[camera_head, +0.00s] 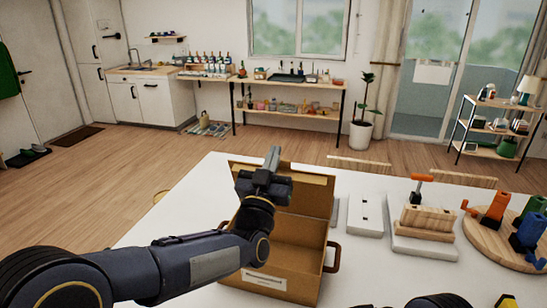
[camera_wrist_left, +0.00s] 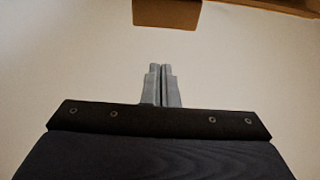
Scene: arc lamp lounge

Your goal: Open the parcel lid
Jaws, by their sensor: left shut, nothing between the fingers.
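The parcel (camera_head: 285,283) is a brown cardboard box with a label on its front and a handle at its right side. Its lid (camera_head: 312,200) stands raised at the back, and the inside of the box shows. My left gripper (camera_head: 274,156) is over the box, in front of the lid in the picture and partly hiding it. Whether it touches the lid I cannot tell. In the left wrist view its fingers (camera_wrist_left: 160,84) are shut and empty, with a brown piece (camera_wrist_left: 167,12) beyond them at the top edge. Only dark parts of my right arm show at the bottom right; its fingers are out of view.
The white table (camera_head: 185,215) holds a flat white box (camera_head: 365,213), a wooden block with an orange-handled tool (camera_head: 428,216) and a round board (camera_head: 480,238) with coloured clamp-like things, all right of the parcel. The table left of the parcel is mostly clear.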

